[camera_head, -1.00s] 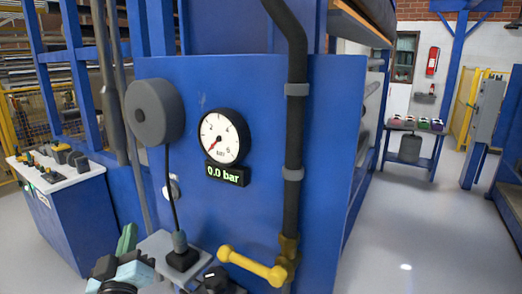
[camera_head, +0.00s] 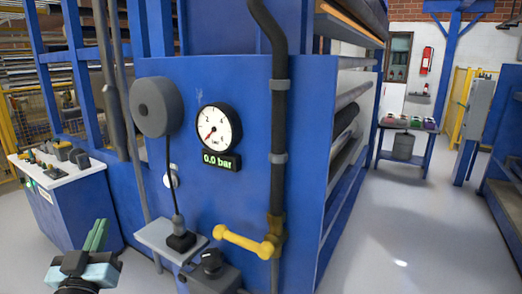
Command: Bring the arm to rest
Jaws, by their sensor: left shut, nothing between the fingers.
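My left gripper (camera_head: 97,236) is at the lower left of the head view, pointing up. Its green fingers are together with nothing between them. It is left of the small grey shelf (camera_head: 150,233) on the blue machine panel and apart from it. My right gripper is not in view.
The blue panel (camera_head: 250,95) carries a gauge (camera_head: 218,131), a display (camera_head: 221,161) reading 0.0 bar, a dark pipe (camera_head: 279,110) and a yellow valve handle (camera_head: 243,242). A control console (camera_head: 62,178) stands at the left. Open floor (camera_head: 400,230) lies at the right.

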